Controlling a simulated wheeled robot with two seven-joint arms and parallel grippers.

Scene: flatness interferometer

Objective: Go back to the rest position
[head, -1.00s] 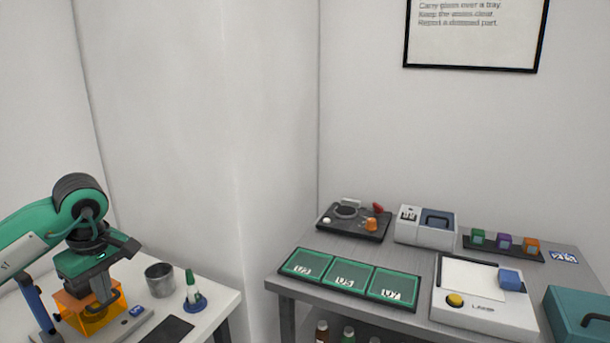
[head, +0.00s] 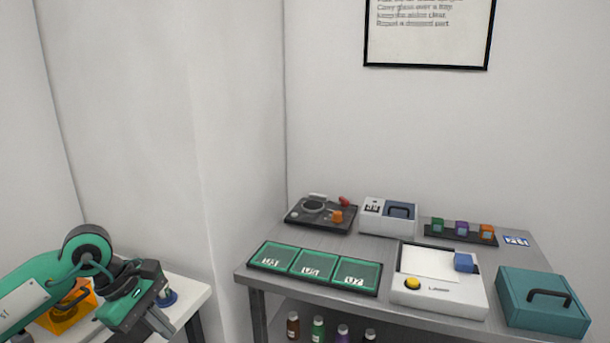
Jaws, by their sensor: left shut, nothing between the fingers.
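My left arm comes in from the lower left in the head view, green and black. My left gripper (head: 158,322) hangs at its end, over the right part of the white table at the lower left. Its fingers are together with nothing between them. My right gripper is not in the picture.
A grey table (head: 385,252) on the right holds a green three-part tray (head: 316,269), a white device (head: 438,295) and a teal case (head: 543,304). A gap separates the tables.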

